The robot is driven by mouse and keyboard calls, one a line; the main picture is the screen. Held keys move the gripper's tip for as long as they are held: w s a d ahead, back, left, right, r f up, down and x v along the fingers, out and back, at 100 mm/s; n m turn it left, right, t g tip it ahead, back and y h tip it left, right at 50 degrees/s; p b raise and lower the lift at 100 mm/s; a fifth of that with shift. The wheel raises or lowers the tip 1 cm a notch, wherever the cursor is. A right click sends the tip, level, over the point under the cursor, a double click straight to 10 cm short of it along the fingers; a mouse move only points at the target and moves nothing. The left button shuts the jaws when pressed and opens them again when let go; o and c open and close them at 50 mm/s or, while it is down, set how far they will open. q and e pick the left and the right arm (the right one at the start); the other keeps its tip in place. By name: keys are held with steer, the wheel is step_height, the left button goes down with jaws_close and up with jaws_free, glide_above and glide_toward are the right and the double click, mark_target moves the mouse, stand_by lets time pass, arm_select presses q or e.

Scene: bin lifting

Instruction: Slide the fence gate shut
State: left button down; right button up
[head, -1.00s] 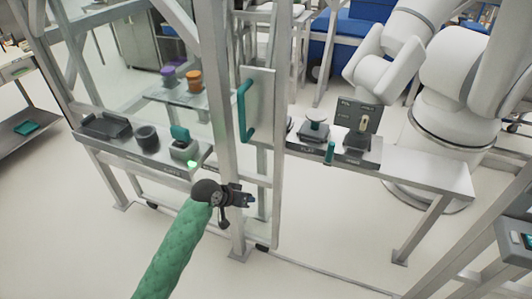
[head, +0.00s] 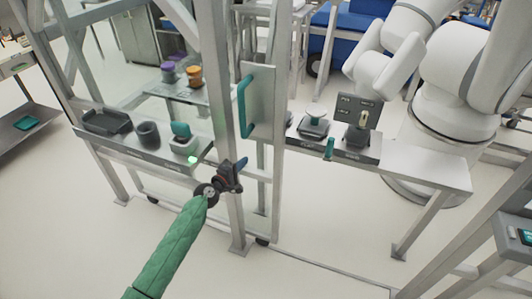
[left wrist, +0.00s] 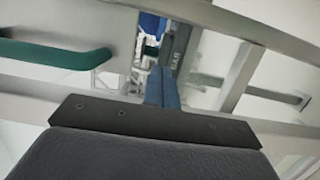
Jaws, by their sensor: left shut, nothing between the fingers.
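The fence gate (head: 261,85) is a pale metal frame with a plate that carries an upright teal handle (head: 242,107). Its wheels stand on a floor rail, and the fence is open to the right of it. My left gripper (head: 241,166) is shut and empty, below the handle and in front of the gate's edge posts. It looks apart from the handle. In the left wrist view, the teal handle (left wrist: 55,55) lies at the left, and the shut blue fingers (left wrist: 162,88) point away beside it. My right gripper is out of view.
A bench (head: 425,168) with several devices stands behind the fence, and a large white robot arm (head: 455,85) stands behind it at the right. A fence post (head: 216,75) rises close to my left gripper. The floor in front is clear.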

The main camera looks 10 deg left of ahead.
mark_target(272, 147)
arm_select(q)
steer(key=p+x, duration=0.1)
steer(key=x, duration=0.8)
steer(key=shift+r+p, duration=0.15)
steer(key=shift+p, duration=0.15)
steer(key=shift+s+d+p, duration=0.25)
steer(key=shift+d+p, duration=0.15)
steer(key=shift+d, duration=0.2)
steer(key=shift+s+d+p, duration=0.25)
steer(key=shift+d+p, duration=0.1)
steer(key=shift+d, duration=0.2)
steer(key=shift+s+d, duration=0.2)
steer(key=shift+d, duration=0.55)
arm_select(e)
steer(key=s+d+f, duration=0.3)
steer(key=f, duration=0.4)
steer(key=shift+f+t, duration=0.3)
arm_select(q)
steer(key=shift+f, duration=0.2)
